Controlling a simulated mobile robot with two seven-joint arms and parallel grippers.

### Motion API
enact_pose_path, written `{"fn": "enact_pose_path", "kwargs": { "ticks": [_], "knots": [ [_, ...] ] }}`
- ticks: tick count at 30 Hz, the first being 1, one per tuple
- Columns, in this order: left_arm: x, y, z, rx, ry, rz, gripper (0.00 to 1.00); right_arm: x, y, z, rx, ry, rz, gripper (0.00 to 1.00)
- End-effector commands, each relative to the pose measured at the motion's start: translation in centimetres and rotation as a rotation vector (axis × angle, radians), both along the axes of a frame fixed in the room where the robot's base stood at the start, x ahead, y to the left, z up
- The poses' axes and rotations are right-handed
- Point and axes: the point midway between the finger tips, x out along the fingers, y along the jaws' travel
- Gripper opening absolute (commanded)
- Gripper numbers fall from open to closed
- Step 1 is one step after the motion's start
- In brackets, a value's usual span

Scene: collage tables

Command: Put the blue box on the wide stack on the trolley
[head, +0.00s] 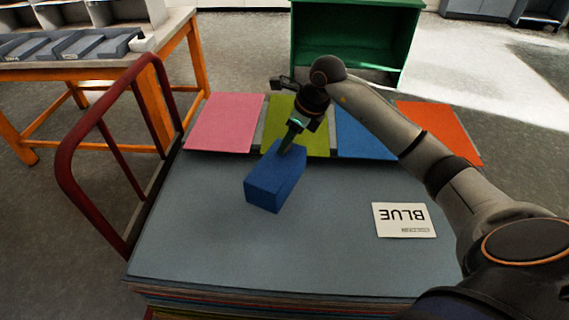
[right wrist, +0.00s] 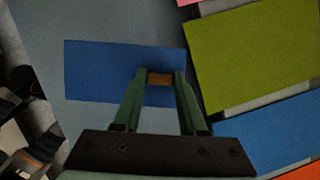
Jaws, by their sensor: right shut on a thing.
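The blue box (head: 268,187) is over the wide stack (head: 190,235), whose top is a large grey-blue sheet. My right gripper (head: 291,143) points down at the box's far end and is shut on it. In the right wrist view the blue box (right wrist: 100,72) lies beyond the gripper fingers (right wrist: 160,78), with a small brown piece between the tips. I cannot tell whether the box's underside touches the stack. The trolley shows by its red handle (head: 72,165) at the left. My left gripper is not in view.
Pink (head: 225,122), olive (head: 318,140), blue (head: 360,138) and orange (head: 440,128) stacks line the far side. A card reading BLUE (head: 404,220) lies on the wide stack at the right. An orange-framed table (head: 190,75) and green cabinet (head: 350,45) stand behind. The stack's near part is clear.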

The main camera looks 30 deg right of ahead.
Motion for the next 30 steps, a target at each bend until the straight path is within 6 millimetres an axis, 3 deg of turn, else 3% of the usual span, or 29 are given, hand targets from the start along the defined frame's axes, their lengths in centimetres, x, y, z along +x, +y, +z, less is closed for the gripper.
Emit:
{"fn": "enact_pose_path", "kwargs": {
  "ticks": [11, 16, 26, 27, 30],
  "knots": [
    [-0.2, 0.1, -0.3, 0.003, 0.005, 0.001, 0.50, -1.3, 2.1, -2.9, 0.003, -0.002, 0.002, 0.00],
    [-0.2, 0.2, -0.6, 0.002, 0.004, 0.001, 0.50, -1.3, 2.1, -5.5, 0.003, -0.002, -0.001, 0.00],
    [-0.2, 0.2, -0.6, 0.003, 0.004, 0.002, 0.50, -1.3, 1.9, -5.9, 0.000, -0.004, -0.001, 0.00],
    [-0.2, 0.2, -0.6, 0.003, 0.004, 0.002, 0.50, -1.3, 1.9, -5.9, -0.001, -0.003, -0.001, 0.44],
    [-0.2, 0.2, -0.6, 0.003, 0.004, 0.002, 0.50, -1.3, 1.9, -5.9, -0.001, -0.003, -0.001, 0.56]
  ]
}}
